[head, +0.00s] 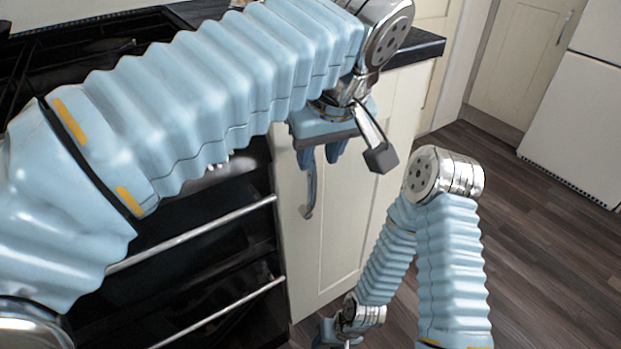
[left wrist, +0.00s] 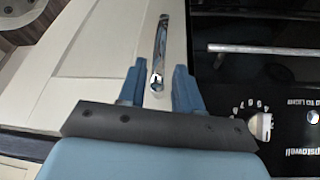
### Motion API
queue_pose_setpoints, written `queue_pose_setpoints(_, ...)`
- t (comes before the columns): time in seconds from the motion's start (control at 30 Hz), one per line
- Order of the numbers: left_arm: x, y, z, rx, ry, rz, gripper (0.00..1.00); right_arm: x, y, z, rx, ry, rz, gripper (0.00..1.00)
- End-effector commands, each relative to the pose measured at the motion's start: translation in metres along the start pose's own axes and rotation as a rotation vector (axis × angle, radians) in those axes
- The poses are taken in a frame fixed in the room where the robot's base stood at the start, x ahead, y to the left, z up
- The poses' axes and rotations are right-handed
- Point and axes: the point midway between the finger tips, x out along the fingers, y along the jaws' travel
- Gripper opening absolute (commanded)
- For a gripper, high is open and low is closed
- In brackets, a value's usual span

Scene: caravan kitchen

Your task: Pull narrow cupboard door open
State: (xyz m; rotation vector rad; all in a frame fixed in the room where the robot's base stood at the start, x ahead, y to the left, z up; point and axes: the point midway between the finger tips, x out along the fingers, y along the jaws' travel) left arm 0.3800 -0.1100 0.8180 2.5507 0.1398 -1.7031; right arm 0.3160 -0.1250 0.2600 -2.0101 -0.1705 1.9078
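The narrow cupboard door (head: 345,225) is a cream panel just right of the black oven, and it looks shut. Its slim metal handle (left wrist: 160,50) runs upright in the left wrist view; in the head view its lower part (head: 309,205) shows below my left gripper. My left gripper (head: 320,155) is open in front of the door. In the left wrist view its two blue fingers (left wrist: 160,88) stand apart, with the handle's near end between them; I cannot tell whether they touch it. My right gripper (head: 338,335) is low at the bottom edge, mostly cut off.
The black oven (head: 205,265) with metal bar handles (head: 230,217) adjoins the door on the left. A dark worktop (head: 418,48) overhangs above. A white fridge (head: 575,120) stands at the far right. The wooden floor (head: 540,240) on the right is clear.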

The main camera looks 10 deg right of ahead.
Motion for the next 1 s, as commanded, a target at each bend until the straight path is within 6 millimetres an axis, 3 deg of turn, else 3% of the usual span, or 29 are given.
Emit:
queue_pose_setpoints(0.1, 0.032, -0.001, 0.002, 0.001, -0.002, -0.002, 0.34, 0.009, 0.005, -0.001, 0.003, 0.004, 0.003, 0.43)
queue_pose_setpoints(0.3, 0.067, 0.0, 0.001, 0.001, -0.001, -0.001, 0.34, 0.014, 0.009, -0.002, 0.006, 0.007, 0.006, 0.43)
queue_pose_setpoints(0.5, 0.082, 0.0, 0.0, 0.001, -0.001, 0.001, 0.34, 0.015, 0.01, -0.003, 0.007, 0.007, 0.007, 0.43)
queue_pose_setpoints(0.77, 0.083, 0.0, 0.0, 0.001, 0.0, 0.001, 0.34, 0.015, 0.01, -0.003, 0.007, 0.007, 0.007, 0.43)
queue_pose_setpoints(1.0, 0.083, 0.0, 0.0, 0.001, 0.0, 0.001, 0.0, 0.015, 0.01, -0.003, 0.007, 0.007, 0.007, 0.43)
